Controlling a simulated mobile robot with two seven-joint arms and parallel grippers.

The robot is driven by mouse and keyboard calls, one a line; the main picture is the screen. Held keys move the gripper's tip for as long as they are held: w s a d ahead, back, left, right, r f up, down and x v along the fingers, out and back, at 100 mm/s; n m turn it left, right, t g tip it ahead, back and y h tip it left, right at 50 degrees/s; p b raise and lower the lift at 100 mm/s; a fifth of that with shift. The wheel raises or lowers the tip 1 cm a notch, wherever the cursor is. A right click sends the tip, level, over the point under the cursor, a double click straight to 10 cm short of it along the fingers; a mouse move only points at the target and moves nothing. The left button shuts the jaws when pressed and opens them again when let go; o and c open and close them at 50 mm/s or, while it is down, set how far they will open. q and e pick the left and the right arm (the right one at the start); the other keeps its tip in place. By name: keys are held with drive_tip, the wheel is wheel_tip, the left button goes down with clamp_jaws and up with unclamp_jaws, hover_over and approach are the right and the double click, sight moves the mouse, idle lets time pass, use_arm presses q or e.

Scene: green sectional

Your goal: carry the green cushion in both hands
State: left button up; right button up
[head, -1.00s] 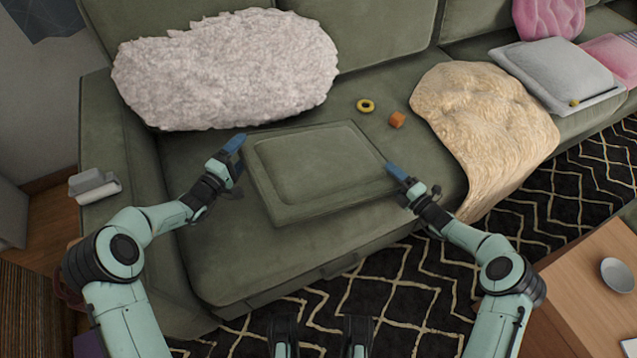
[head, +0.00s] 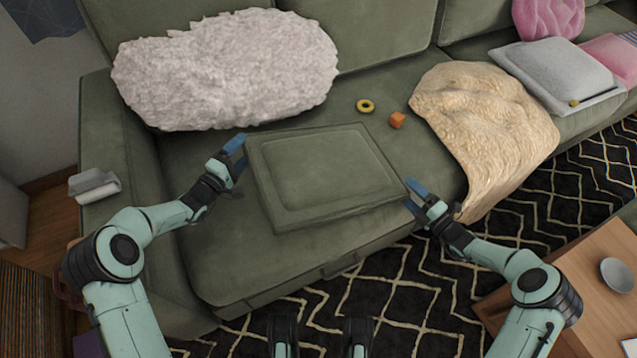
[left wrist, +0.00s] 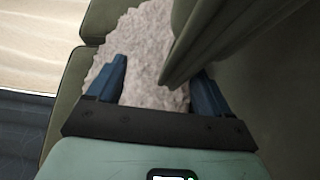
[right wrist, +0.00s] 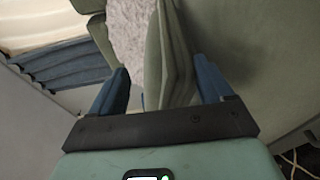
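The green cushion (head: 325,170), flat with a raised border seam, is over the green sofa seat in the head view. Whether it touches the seat is hard to tell. My left gripper (head: 238,155) is at its left edge, near the far left corner. In the left wrist view the cushion's edge (left wrist: 190,52) reaches between the open fingers, close to the right one. My right gripper (head: 411,195) is at the right corner. In the right wrist view the fingers stand apart with the cushion's edge (right wrist: 168,60) between them, and a gap shows on the left.
A fluffy pale cushion (head: 228,70) leans on the sofa back. A cream throw (head: 485,125) drapes over the seat at right. A wooden table (head: 590,270) stands at lower right.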

drive_tip(key=shift+v, duration=2.15)
use_arm(q)
drive_tip(key=a+r, duration=0.3)
drive_tip(key=a, duration=0.3)
